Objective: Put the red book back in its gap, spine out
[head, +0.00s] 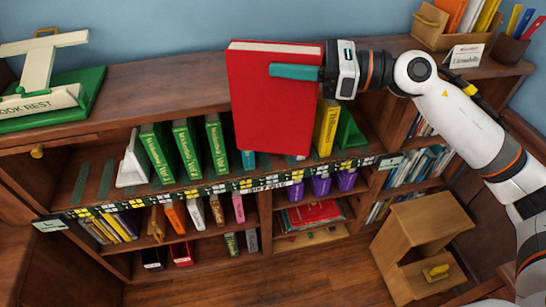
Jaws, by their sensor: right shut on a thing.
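The red book (268,115) is held upright in front of the upper shelf, its broad red cover facing me and its pale page edges along the top. My right gripper (297,72) is shut on the red book near its upper right edge, with one teal finger across the cover. The book hides the stretch of shelf behind it, so I cannot see the gap clearly. Green books (187,148) stand to its left and a yellow book (326,127) to its right. My left gripper is not in view.
A white bookend (133,163) stands left of the green books, and a green bookend (350,130) right of the yellow one. A green and cream book rest (50,95) and a wooden box (432,28) stand on top. A wooden step stool (425,240) is on the floor.

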